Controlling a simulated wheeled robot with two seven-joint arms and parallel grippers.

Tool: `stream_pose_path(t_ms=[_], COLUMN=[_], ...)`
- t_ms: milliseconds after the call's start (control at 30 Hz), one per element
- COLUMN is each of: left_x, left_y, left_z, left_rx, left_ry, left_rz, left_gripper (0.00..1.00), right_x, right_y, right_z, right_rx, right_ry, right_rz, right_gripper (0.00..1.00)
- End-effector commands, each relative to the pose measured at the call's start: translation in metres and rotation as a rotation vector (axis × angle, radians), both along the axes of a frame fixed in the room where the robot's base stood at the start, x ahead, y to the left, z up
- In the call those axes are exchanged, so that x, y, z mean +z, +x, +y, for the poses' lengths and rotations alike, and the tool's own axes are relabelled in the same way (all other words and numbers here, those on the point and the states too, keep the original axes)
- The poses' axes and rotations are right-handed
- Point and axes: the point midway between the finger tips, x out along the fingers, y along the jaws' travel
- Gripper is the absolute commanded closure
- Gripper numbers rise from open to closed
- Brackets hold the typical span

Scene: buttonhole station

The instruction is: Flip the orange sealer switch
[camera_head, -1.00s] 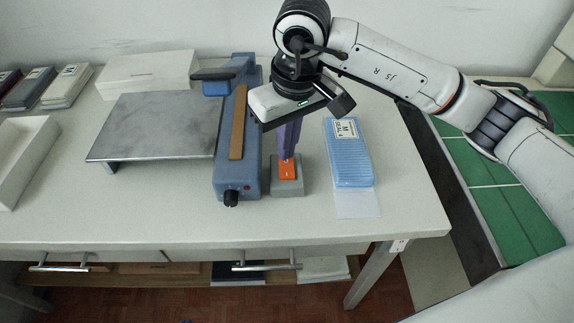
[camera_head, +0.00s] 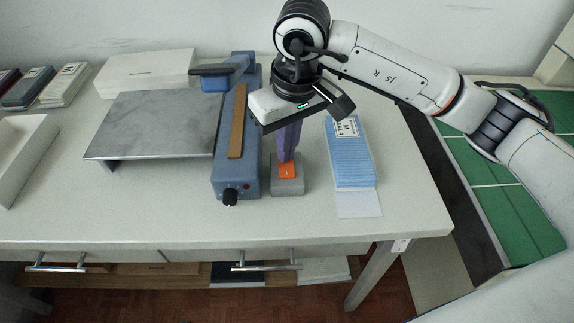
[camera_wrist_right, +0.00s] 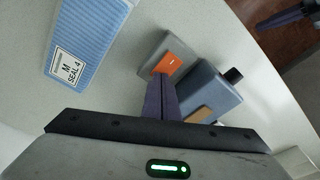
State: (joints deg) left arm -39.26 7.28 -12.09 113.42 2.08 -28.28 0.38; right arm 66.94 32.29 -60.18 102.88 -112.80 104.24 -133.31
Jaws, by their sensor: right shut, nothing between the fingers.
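The orange sealer switch (camera_head: 287,171) is a small rocker with a pale mark, set on top of a grey box (camera_head: 287,188). My right gripper (camera_head: 287,160) points down from above, its purple fingers shut and empty. The fingertips are at the far edge of the orange rocker and hide part of it; whether they touch it I cannot tell. In the right wrist view the fingertips (camera_wrist_right: 161,77) lie right beside the orange switch (camera_wrist_right: 170,63). A dark purple piece (camera_wrist_right: 284,18) at that view's top right corner looks like my left gripper, too cut off to read.
A blue sealer (camera_head: 236,180) with a brown strip, black knob and metal plate (camera_head: 150,125) stands left of the box. A stack of blue bags (camera_head: 352,160) lies to the right. A white box (camera_head: 150,72) stands at the back. The table front is clear.

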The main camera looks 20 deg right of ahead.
Motion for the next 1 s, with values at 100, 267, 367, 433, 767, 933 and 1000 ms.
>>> stream_pose_path(t_ms=[100, 267, 367, 433, 767, 933, 1000], left_x=[-0.002, 0.0, 0.005, 0.008, 0.02, 0.027, 0.029], left_y=[0.0, 0.0, 0.0, 0.0, 0.0, 0.0, 0.0], left_z=[0.0, 0.0, 0.0, 0.0, 0.0, 0.0, 0.0], left_rx=[0.0, 0.0, 0.0, 0.0, 0.0, 0.0, 0.0], left_ry=[0.0, 0.0, 0.0, 0.0, 0.0, 0.0, 0.0], left_rz=[-0.001, -0.001, -0.001, -0.001, -0.001, -0.001, -0.001], left_gripper=[1.0, 1.0, 1.0, 1.0, 1.0, 1.0, 1.0], right_x=[-0.003, 0.001, 0.009, 0.015, 0.042, 0.056, 0.061], right_y=[0.0, 0.0, 0.0, 0.0, 0.0, 0.0, 0.0], right_z=[0.0, 0.0, 0.0, 0.0, 0.0, 0.0, 0.0], right_rx=[0.0, 0.0, 0.0, -0.001, 0.0, 0.0, 0.0], right_ry=[0.0, 0.0, -0.001, -0.002, -0.001, 0.0, -0.001], right_rz=[0.001, 0.001, 0.0, -0.001, -0.001, -0.001, -0.001], right_gripper=[1.0, 1.0, 1.0, 1.0, 1.0, 1.0, 1.0])
